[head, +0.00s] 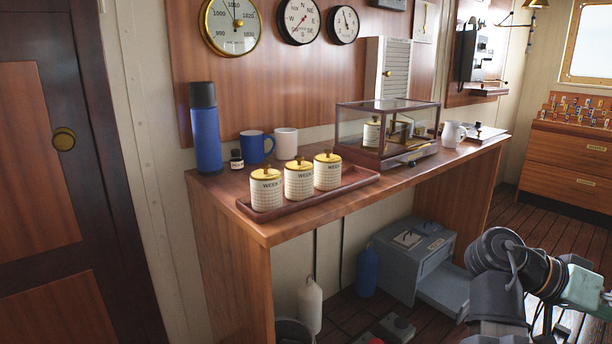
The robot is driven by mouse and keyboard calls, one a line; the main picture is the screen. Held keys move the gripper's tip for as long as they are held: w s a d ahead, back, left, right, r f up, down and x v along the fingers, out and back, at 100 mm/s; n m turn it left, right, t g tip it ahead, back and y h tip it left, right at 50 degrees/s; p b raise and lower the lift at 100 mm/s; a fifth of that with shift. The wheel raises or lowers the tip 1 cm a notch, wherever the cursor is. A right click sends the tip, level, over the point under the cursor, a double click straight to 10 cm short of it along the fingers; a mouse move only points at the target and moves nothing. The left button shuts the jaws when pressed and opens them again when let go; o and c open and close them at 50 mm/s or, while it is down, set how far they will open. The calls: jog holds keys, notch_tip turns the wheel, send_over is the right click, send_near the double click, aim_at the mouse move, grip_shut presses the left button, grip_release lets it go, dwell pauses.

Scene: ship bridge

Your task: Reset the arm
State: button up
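Part of my arm shows at the lower right of the head view, folded low in front of the desk and apart from it. Dark joints and a pale green link run off the right edge. My gripper's fingertips cannot be made out, so whether it is open or shut and whether it holds anything does not show. No thing on the desk is touched by the visible part of my arm.
A wooden desk (226,209) bears a tray (355,184) with three canisters, a blue flask (206,128), mugs, a glass case (388,122) and a white jug (453,134). Below stand a grey box (400,262) and bottles. A door (40,170) is at left.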

jog(key=w+a+f+n+t+y+p, duration=0.25)
jog(key=w+f+n+p, duration=0.5)
jog(key=w+f, duration=0.45)
jog(key=w+a+f+n+t+y+p, duration=0.1)
jog(key=a+f+n+p, duration=0.2)
jog(key=f, duration=0.4)
jog(key=w+a+f+n+t+y+p, duration=0.1)
jog(key=w+a+f+y+p, duration=0.15)
jog(key=f+p, duration=0.35)
jog(key=s+a+f+n+g+y+p, duration=0.2)
jog(key=s+a+f+n+y+p, duration=0.15)
jog(key=s+a+f+p, duration=0.8)
jog(key=s+a+f+g+y+p, duration=0.1)
jog(key=s+a+f+y+p, duration=0.15)
jog(key=s+a, duration=0.4)
jog(key=s+a+f+g+y+p, duration=0.2)
jog(key=s+a+f, duration=0.25)
jog(key=s, duration=0.35)
jog(key=s+f+g+b, duration=0.2)
jog(key=s+f+b, duration=0.1)
jog(key=f+b, duration=1.2)
jog(key=shift+s+a+f+m+b, duration=0.15)
jog(key=shift+s+a+m+b, duration=0.2)
jog(key=shift+b, duration=1.3)
